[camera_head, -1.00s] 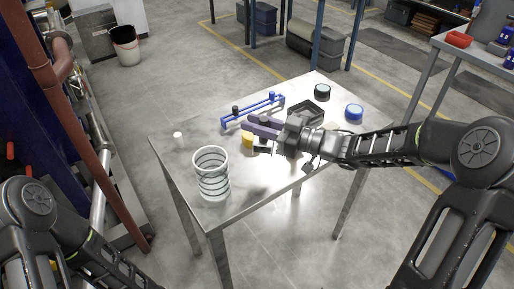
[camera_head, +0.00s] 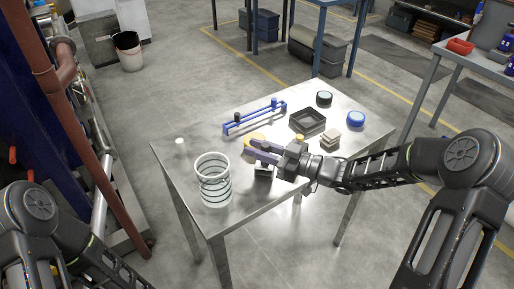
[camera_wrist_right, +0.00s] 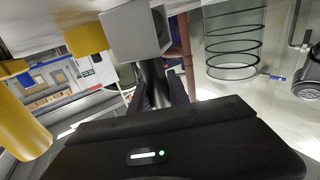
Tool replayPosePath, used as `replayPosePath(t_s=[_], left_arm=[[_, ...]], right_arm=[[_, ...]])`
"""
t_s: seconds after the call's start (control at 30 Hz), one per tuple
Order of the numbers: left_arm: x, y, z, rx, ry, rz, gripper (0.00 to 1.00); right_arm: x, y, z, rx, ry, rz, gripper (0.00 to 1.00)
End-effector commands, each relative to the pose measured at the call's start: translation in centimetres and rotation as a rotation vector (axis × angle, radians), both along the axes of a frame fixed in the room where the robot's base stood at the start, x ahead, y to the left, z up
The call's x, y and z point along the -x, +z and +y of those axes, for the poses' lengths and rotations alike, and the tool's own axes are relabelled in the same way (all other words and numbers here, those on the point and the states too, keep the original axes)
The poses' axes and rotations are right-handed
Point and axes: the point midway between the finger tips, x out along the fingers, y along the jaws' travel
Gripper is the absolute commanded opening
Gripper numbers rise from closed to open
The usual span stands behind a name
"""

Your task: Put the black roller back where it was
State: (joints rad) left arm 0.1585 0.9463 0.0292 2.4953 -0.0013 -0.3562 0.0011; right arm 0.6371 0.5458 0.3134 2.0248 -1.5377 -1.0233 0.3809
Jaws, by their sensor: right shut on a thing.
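My right gripper (camera_head: 262,151) is over the near middle of the metal table, its fingers pointing left. In the wrist view a black cylindrical piece, which I take for the black roller (camera_wrist_right: 155,80), sits between the fingers, with a grey block (camera_wrist_right: 135,32) by its end. In the head view a dark piece with a light edge (camera_head: 263,172) shows just below the fingers; its contact is hard to see. A blue rack (camera_head: 257,118) with small posts, one black-topped, lies behind the gripper. My left gripper is out of view.
The table (camera_head: 185,165) also bears a clear ringed cylinder (camera_head: 214,181) left of the gripper, a small white piece (camera_head: 180,141), a black tray (camera_head: 307,120), a beige stack (camera_head: 330,140), a blue roll (camera_head: 356,118), a black roll (camera_head: 324,97) and yellow pieces (camera_head: 250,139).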

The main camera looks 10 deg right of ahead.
Motion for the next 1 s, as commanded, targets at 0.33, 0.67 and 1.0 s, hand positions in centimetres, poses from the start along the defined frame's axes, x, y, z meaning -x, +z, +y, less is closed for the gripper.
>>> replayPosePath(t_s=[0.33,0.67,1.0], left_arm=[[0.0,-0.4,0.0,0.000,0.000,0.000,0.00],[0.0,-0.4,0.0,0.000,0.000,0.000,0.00],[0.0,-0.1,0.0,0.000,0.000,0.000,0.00]], right_arm=[[0.0,-0.5,0.0,0.000,0.000,0.000,0.27],[0.0,-0.5,0.0,-0.001,0.000,0.001,0.44],[0.5,-0.1,-0.6,0.001,-0.001,0.001,0.44]])
